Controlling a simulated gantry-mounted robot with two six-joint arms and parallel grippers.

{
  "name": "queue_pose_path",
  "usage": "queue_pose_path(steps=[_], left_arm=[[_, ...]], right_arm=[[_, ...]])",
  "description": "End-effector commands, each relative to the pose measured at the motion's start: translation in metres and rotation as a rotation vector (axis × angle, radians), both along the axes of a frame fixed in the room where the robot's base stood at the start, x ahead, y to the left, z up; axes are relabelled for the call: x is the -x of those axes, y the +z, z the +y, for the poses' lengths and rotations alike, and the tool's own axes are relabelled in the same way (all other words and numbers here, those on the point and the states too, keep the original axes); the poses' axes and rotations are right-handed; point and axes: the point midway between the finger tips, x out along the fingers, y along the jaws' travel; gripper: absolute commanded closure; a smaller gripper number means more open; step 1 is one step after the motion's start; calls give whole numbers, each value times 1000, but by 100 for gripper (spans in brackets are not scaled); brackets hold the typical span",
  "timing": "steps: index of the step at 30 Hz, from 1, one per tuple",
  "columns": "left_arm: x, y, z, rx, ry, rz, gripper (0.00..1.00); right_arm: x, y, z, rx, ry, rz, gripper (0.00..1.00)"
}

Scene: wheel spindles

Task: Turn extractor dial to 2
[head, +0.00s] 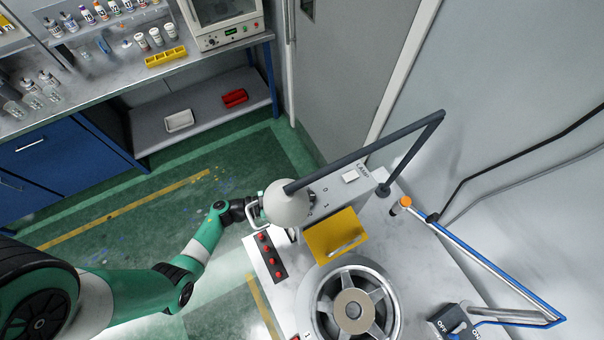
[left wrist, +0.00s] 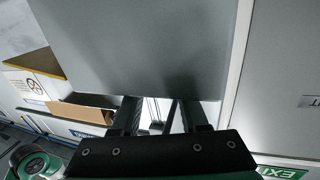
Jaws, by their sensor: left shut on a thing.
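The extractor dial itself is hidden, apparently behind the round pale lamp head (head: 287,203). My left gripper (head: 258,209) reaches in from the left against the lamp head, its fingertips partly hidden there. In the left wrist view the fingers (left wrist: 157,115) stand a little apart, their tips up against a large grey panel (left wrist: 150,45). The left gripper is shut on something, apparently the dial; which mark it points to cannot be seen. My right gripper is not in view.
The lamp's dark arm (head: 370,150) crosses above the box. A yellow tray (head: 335,236) and a spoked wheel (head: 353,305) are close by. Red buttons (head: 268,256) line the bench's left edge. The green floor (head: 130,235) to the left is clear.

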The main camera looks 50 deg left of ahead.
Motion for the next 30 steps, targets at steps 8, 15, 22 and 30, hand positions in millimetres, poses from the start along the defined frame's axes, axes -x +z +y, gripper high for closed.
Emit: queue_pose_path(steps=[8, 15, 22, 30], left_arm=[[-5, -5, 8, -4, -262, -7, 100], [-9, -8, 10, -5, -489, -6, 100], [-12, -8, 12, -5, -668, -6, 100], [-15, -5, 12, -1, -795, -4, 100]], right_arm=[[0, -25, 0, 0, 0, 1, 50], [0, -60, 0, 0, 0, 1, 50], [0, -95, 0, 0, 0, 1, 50], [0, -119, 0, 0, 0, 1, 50]])
